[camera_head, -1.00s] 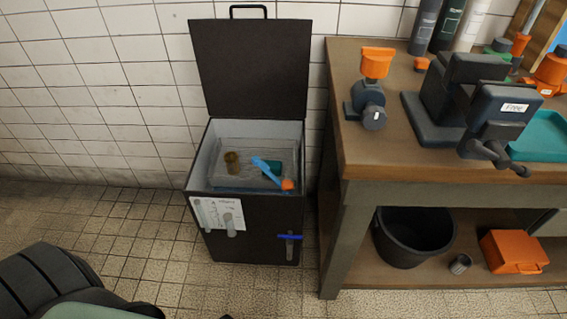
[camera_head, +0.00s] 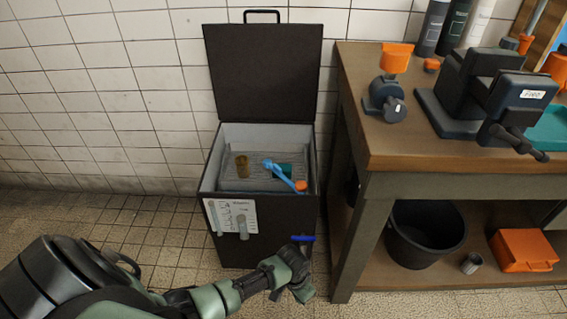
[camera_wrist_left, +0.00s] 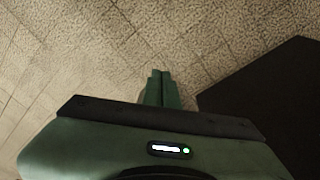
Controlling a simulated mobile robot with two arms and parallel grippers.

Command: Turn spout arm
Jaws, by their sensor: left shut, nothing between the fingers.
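A blue arm with an orange tip (camera_head: 284,175), which looks like the spout arm, lies slanted inside the open dark box (camera_head: 262,228). Its tip points toward the front right of the basin. My left gripper (camera_head: 303,291) is low in front of the box's front right corner, below and outside the basin, apart from the spout arm. In the left wrist view its two green fingers (camera_wrist_left: 162,88) are together and empty. A blue handle (camera_head: 303,238) on the box front shows just above my left wrist, partly hidden. My right gripper is not in view.
The box lid (camera_head: 262,72) stands open against the tiled wall. A workbench (camera_head: 400,160) with a vise (camera_head: 495,95) stands close on the right, with a black bucket (camera_head: 425,240) below. The floor at left is clear.

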